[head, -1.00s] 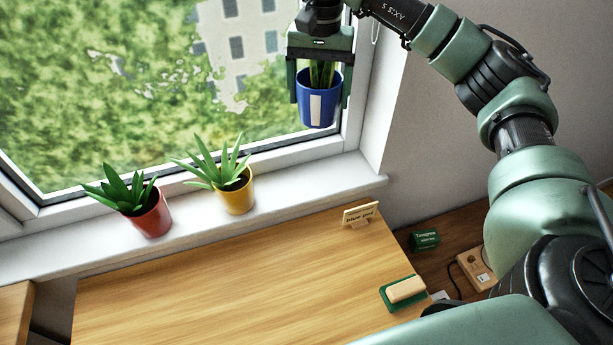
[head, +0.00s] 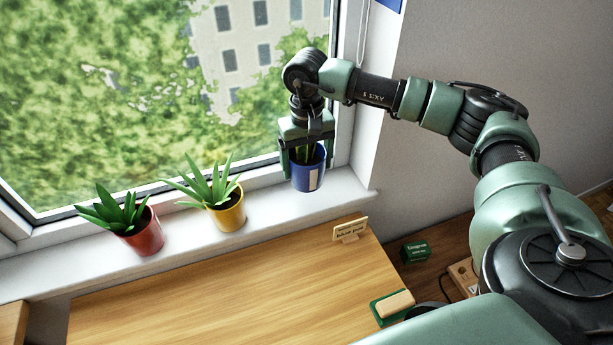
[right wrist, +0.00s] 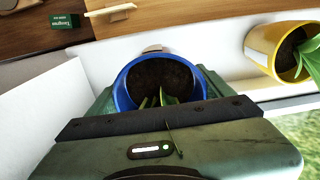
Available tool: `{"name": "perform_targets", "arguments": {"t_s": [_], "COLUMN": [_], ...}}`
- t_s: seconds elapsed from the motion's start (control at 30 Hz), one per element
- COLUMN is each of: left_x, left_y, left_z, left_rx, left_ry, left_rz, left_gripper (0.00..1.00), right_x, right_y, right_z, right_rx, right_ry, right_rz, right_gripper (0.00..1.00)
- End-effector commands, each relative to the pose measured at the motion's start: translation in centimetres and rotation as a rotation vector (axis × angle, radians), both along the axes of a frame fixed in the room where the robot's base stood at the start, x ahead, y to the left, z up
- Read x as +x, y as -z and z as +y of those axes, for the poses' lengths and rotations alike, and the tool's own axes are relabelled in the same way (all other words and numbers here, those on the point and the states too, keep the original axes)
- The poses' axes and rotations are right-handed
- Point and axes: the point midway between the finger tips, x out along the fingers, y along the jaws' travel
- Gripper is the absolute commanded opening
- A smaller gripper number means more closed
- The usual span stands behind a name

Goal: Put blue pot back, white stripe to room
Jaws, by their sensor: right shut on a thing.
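The blue pot (head: 303,182) holds a green plant and has a white stripe (head: 313,179) on the side facing the room, a little right of its middle. My right gripper (head: 305,160) is shut on the pot from above, a finger at each side. The pot is upright over the right part of the white windowsill (head: 265,207); I cannot tell whether its base touches. In the right wrist view the blue rim (right wrist: 121,92) and dark soil show between the fingers; the stripe is hidden there. My left gripper is out of view.
A yellow pot (head: 230,216) and a red pot (head: 147,238), both planted, stand on the sill to the left. A small wooden sign (head: 350,230) stands on the desk (head: 220,285) below. A green box (head: 415,250) and a green-based eraser (head: 392,307) are at right. Window glass is behind.

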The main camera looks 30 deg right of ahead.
Motion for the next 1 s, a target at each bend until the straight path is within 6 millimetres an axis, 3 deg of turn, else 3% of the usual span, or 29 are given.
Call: {"name": "perform_targets", "arguments": {"t_s": [0.5, 0.9, 0.93, 1.0], "left_x": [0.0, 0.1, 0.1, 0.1], "left_y": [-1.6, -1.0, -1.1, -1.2], "left_z": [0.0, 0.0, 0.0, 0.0], "left_rx": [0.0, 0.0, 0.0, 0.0], "left_ry": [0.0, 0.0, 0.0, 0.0], "left_rz": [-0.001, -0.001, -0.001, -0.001], "left_gripper": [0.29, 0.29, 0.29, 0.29], "right_x": [0.0, 0.1, 0.0, 0.0], "right_y": [5.7, 6.4, 6.4, 6.3], "right_z": [0.0, 0.0, 0.0, 0.0], "right_rx": [0.002, 0.001, 0.001, 0.001], "right_ry": [0.002, 0.001, 0.001, 0.001], "right_rz": [-0.001, -0.003, -0.001, -0.001], "right_gripper": [0.17, 0.17, 0.87, 1.0]}}
